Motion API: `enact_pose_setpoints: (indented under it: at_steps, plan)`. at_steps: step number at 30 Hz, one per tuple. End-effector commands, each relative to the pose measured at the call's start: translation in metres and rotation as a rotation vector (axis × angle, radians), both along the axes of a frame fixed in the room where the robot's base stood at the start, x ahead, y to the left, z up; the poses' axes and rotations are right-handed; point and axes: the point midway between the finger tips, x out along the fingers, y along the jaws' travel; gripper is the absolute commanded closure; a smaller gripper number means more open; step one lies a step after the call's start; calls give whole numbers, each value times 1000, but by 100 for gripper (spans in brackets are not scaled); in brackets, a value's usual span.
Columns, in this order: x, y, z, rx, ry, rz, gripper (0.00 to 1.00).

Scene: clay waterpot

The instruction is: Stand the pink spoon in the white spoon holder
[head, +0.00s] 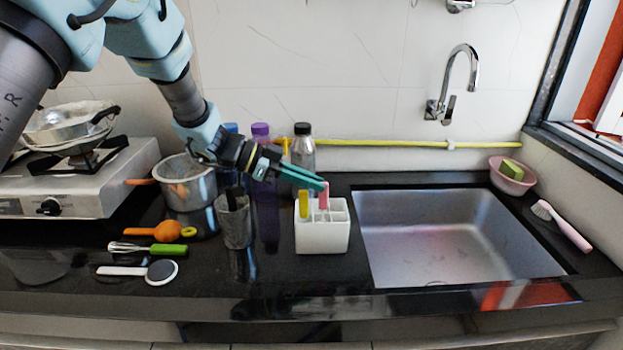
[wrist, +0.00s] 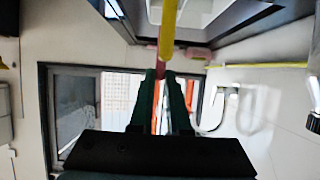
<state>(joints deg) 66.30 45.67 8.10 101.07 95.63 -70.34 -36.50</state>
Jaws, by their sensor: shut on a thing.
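The white spoon holder (head: 322,240) stands upright on the black counter, left of the sink. My gripper (head: 321,185) is just above it, coming from the upper left, with its green fingers shut on the pink spoon (head: 324,197). The pink handle is upright, and its lower end reaches down at the holder's open top; whether it rests on the bottom is hidden. A yellow handle (head: 303,204) stands in the holder's left part, beside the pink one. In the wrist view, the gripper (wrist: 161,75) grips a pink-red piece, with a yellow handle (wrist: 168,30) close by.
A dark cup with utensils (head: 235,222) stands left of the holder. Bottles (head: 303,150) and a metal pot (head: 188,185) are behind. A whisk (head: 145,248) and other utensils lie at left. The sink (head: 450,240) is at right, with a pink bowl (head: 508,178) beyond.

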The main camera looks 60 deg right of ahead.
Motion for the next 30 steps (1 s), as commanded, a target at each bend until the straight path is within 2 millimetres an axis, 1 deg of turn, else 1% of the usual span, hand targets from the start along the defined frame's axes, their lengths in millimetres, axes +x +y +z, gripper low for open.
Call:
enact_pose_setpoints:
  at_steps: [5,6,12,15,23,26,30]
  plan:
    - [0,0,0,0,0,0,100]
    - [0,0,0,0,0,0,82]
    - [0,0,0,0,0,0,59]
    - [0,0,0,0,0,0,50]
    - [1,1,0,0,0,0,50]
    - [7,5,3,-1,-2,1,50]
    - [24,17,11,-2,-3,3,50]
